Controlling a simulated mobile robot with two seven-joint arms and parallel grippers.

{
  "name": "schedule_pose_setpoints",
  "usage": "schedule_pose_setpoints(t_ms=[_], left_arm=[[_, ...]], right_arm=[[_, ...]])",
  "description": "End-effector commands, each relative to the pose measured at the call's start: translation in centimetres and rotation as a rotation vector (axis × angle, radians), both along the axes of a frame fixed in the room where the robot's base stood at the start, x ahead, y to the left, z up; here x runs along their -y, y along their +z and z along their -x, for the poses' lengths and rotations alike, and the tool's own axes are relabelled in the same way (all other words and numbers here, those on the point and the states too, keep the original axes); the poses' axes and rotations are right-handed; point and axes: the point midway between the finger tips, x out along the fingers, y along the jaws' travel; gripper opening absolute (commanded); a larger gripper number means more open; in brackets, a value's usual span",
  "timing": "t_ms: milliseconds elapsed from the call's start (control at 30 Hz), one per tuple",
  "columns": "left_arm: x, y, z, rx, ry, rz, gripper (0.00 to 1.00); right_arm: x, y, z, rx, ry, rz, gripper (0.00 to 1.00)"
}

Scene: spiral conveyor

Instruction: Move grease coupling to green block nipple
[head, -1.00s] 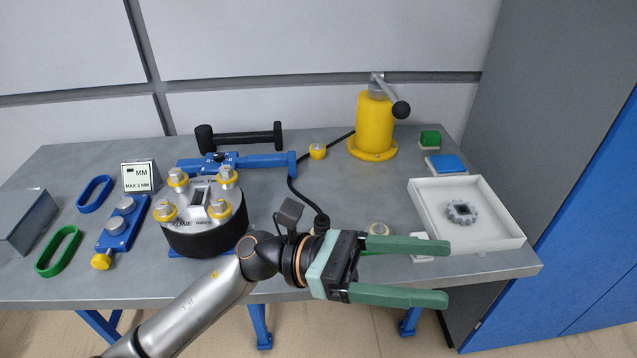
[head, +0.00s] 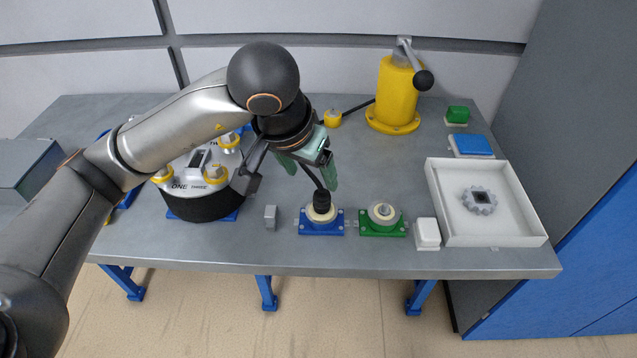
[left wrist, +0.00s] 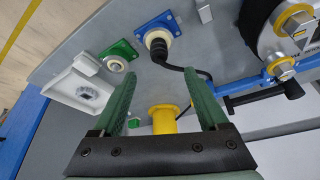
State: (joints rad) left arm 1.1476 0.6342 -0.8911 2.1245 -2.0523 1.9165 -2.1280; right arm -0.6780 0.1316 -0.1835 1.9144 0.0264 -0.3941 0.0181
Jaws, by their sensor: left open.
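The grease coupling (head: 322,202), black with a hose at its top, stands upright on the blue block (head: 334,229). The green block (head: 382,230) is just right of it, with a pale round nipple (head: 383,212) on top and nothing on it. My left gripper (head: 309,178) is open and empty, above and slightly left of the coupling, pointing down. In the left wrist view the coupling (left wrist: 157,44) and the green block (left wrist: 119,55) lie beyond the open fingers (left wrist: 165,85). My right gripper is not in view.
A yellow pump (head: 396,95) with a lever stands at the back. A white tray (head: 455,232) with a grey gear (head: 480,200) is at the right. A white block (head: 427,234) sits beside the green block. A round black device (head: 200,205) is at the left.

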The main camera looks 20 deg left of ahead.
Motion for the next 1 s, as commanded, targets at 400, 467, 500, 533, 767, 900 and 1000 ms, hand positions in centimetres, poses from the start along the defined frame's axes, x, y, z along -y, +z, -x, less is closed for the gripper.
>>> schedule_pose_setpoints(t_ms=[400, 467, 500, 533, 767, 900, 1000], left_arm=[[0.6, -7.4, -2.8, -0.009, 0.000, 0.003, 0.77], [0.7, -8.1, -3.1, -0.007, -0.001, 0.004, 0.77], [0.7, -8.5, -3.4, -0.007, -0.001, 0.003, 0.77], [0.7, -8.8, -3.5, -0.006, 0.000, 0.004, 0.77], [0.8, -9.8, -3.9, -0.003, -0.002, 0.003, 0.77], [0.8, -9.8, -3.9, -0.003, -0.002, 0.003, 0.77], [0.8, -9.8, -3.9, -0.003, -0.001, 0.004, 0.76]], right_arm=[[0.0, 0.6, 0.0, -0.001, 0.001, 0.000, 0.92], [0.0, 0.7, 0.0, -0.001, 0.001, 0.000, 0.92], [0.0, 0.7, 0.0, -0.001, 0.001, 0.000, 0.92], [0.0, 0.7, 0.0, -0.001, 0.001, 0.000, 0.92], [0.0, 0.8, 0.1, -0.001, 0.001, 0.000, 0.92], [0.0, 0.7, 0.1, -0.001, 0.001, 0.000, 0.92], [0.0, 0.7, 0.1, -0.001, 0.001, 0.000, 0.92]])
